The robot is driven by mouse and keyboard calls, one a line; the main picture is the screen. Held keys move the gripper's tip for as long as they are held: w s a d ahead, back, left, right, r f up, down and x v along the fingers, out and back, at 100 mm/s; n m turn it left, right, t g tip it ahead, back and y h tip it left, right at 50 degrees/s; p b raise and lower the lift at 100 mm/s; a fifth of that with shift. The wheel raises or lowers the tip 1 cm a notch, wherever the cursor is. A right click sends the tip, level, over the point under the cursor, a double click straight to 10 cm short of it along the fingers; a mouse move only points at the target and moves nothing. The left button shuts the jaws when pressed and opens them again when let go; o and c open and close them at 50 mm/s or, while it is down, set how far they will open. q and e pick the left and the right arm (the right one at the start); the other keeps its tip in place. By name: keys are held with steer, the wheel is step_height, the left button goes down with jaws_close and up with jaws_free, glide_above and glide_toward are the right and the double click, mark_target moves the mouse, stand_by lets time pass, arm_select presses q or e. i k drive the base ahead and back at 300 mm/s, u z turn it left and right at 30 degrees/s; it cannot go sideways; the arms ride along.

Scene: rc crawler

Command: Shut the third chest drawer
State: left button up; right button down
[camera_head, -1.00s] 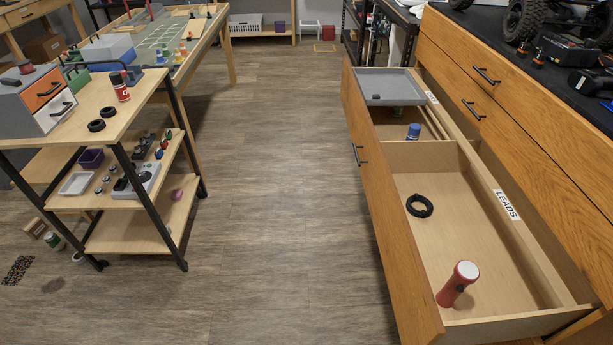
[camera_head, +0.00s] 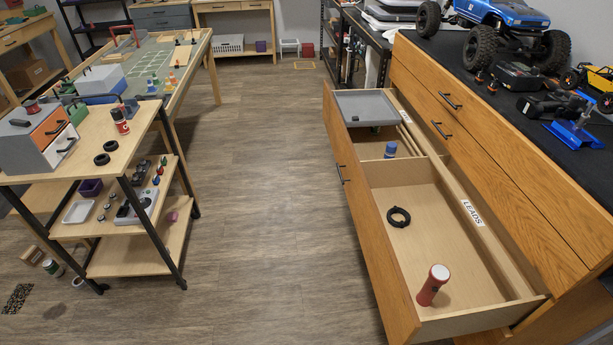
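The third chest drawer (camera_head: 361,226) is pulled well out of the wooden chest (camera_head: 490,165) on the right. A divider inside carries a "LEADS" label (camera_head: 472,213). Two drawer fronts above it, with black handles, are shut. Neither of my grippers is in view.
A wooden shelf cart (camera_head: 133,146) with a small drawer box, bottle and parts stands at left. A long workbench (camera_head: 186,63) lies behind it. A blue RC crawler (camera_head: 497,30) sits on the chest top. The floor (camera_head: 265,200) between cart and chest is clear.

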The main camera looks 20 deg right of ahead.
mark_target(492, 285)
steer(key=u, duration=0.05)
steer(key=i, duration=3)
steer(key=z, duration=2.75)
